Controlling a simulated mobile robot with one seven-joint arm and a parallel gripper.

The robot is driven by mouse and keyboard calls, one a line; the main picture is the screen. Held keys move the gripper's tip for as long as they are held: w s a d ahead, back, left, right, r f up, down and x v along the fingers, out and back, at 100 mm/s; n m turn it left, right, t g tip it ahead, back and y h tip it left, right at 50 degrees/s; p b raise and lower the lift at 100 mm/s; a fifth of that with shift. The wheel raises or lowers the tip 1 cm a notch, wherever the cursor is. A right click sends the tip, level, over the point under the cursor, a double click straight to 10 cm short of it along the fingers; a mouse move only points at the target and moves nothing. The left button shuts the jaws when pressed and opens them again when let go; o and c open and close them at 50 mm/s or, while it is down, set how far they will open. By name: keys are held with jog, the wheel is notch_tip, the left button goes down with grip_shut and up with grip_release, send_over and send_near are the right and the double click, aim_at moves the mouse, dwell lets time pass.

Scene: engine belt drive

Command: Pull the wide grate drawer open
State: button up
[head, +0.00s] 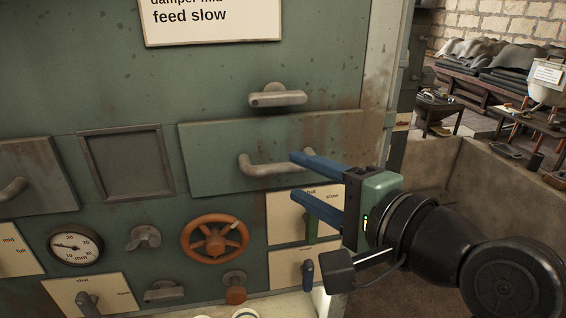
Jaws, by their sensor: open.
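The wide drawer (215,151) is a green panel with rust at its right end, set in the green cabinet front. It looks flush with the front. Its bar handle (262,170) is a worn metal bow at the panel's middle. My gripper (295,175) comes in from the right with two blue fingers, one above the other, open. The upper fingertip is in front of the handle's right end and the lower one is below it. I cannot tell whether either touches the handle. The handle's right end is partly hidden by the upper finger.
A grey handle (277,96) sits above the drawer. Below are an orange handwheel (214,238), a gauge (75,247), a wing knob (143,237) and labelled lever plates. A smaller drawer (37,175) is at left. A low wall (500,190) stands at right, before benches.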

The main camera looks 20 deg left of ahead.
aim_at(286, 171)
jog(key=p+x, duration=0.1)
jog(key=x, duration=0.4)
jog(key=shift+w+a+f, duration=0.1)
jog(key=shift+w+a, duration=0.2)
grip_shut()
dwell(1.1)
